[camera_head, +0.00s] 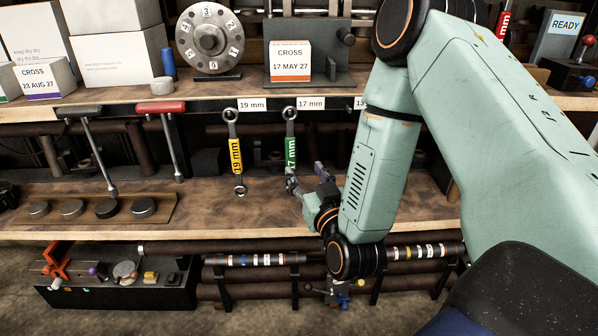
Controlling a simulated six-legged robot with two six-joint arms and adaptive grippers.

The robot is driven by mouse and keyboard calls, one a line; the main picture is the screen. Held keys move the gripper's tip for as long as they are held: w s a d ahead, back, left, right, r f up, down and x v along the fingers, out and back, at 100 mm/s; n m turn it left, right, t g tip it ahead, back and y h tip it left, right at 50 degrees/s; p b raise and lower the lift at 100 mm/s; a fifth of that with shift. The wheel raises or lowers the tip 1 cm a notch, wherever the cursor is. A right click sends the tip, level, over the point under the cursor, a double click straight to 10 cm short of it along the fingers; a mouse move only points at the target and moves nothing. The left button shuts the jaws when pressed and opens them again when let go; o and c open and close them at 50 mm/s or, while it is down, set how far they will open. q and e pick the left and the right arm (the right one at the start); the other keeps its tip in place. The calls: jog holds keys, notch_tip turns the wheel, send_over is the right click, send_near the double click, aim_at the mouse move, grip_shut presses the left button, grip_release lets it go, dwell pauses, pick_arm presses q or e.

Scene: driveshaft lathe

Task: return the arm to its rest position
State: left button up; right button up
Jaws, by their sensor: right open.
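My right arm (383,170) comes in from the right and reaches down over the workbench. My right gripper (305,183) is open at the lower end of the green 17 mm wrench (291,153), which hangs under the "17 mm" label. The gripper overlaps the wrench's lower end in the picture; I cannot tell whether they touch. The yellow 19 mm wrench (236,155) hangs to its left, apart from the gripper. My left gripper is not in view.
Two T-handled tools (166,108) hang at left. A wooden tray (88,210) with several round pieces lies on the lower shelf (215,213). Marked shafts (255,260) lie on a rack below, beside a black box (120,290). A numbered disc (209,38) and boxes (115,57) stand above.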

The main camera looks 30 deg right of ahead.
jog(key=shift+s, duration=0.1)
jog(key=s+a+f+g+y+p, duration=0.1)
jog(key=s+a+f+g+y, duration=0.1)
jog(key=s+a+f+g, duration=0.3)
jog(key=s+f+g+y, duration=0.1)
jog(key=s+f, duration=0.1)
jog(key=f, duration=0.4)
jog(key=s+a+f+g+y+p, duration=0.1)
jog(key=s+a+f+g+y, duration=0.1)
jog(key=s+a+f+g, duration=0.3)
pick_arm(q)
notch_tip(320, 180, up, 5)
jog(key=p, duration=0.2)
jog(key=shift+p, duration=0.4)
pick_arm(e)
jog(key=s+f+n+g, duration=0.1)
jog(key=s+f+g, duration=0.2)
jog(key=s, duration=0.6)
jog(key=s+a+f+n+g, duration=0.1)
jog(key=s+f+g, duration=0.2)
jog(key=s, duration=0.7)
jog(key=shift+s+a+f+n, duration=0.25)
jog(key=shift+n, duration=0.15)
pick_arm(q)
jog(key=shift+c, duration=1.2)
pick_arm(e)
jog(key=shift+c, duration=1.2)
